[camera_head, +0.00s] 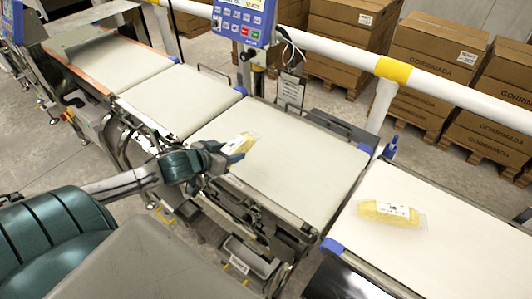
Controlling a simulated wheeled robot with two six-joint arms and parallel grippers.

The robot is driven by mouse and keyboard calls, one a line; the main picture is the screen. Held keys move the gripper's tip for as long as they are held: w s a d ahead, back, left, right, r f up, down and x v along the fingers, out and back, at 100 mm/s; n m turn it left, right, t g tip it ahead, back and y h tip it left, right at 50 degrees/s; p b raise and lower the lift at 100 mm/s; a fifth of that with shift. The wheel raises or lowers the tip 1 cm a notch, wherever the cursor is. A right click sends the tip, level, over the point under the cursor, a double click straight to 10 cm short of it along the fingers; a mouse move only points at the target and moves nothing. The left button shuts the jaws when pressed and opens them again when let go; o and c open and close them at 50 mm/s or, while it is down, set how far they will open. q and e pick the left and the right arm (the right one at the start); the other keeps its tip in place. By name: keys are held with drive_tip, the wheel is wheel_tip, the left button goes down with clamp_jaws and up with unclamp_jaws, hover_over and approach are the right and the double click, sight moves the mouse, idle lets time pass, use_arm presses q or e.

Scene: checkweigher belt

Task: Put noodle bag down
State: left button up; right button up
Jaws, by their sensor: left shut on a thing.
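My left gripper (228,157) comes in from the left and is shut on a noodle bag (240,144), a clear packet with yellow contents and a pale label. The bag is over the near edge of the middle belt (290,160); I cannot tell whether it touches the belt. A second noodle bag (390,214) lies on the right belt (440,235), apart from my gripper. My right gripper is not in view.
A blue control panel (243,20) stands behind the middle belt. A white rail with yellow bands (395,70) runs behind the line, with stacked cartons (432,52) beyond. The left belt (172,98) is bare.

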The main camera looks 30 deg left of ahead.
sight(248, 145)
use_arm(q)
drive_tip(key=w+d, duration=0.1)
drive_tip(key=w, duration=0.1)
drive_tip(key=w+d, duration=0.1)
drive_tip(key=w, duration=0.1)
drive_tip(key=w+d, duration=0.1)
drive_tip(key=w, duration=0.1)
drive_tip(key=shift+f, duration=0.15)
drive_tip(key=w, duration=0.1)
drive_tip(key=w+d, duration=0.1)
drive_tip(key=w, duration=0.1)
drive_tip(key=w+d+p, duration=0.1)
drive_tip(key=shift+w+d+f, duration=0.1)
drive_tip(key=shift+w+f, duration=0.2)
wheel_tip(248, 145, down, 3)
drive_tip(key=shift+r+p, duration=0.2)
drive_tip(key=shift+p, duration=0.3)
drive_tip(key=shift+f, duration=0.5)
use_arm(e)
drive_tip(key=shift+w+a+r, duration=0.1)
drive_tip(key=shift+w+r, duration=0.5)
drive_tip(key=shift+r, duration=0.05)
use_arm(q)
drive_tip(key=shift+f, duration=0.1)
drive_tip(key=o, duration=1.2)
drive_tip(key=shift+c, duration=0.2)
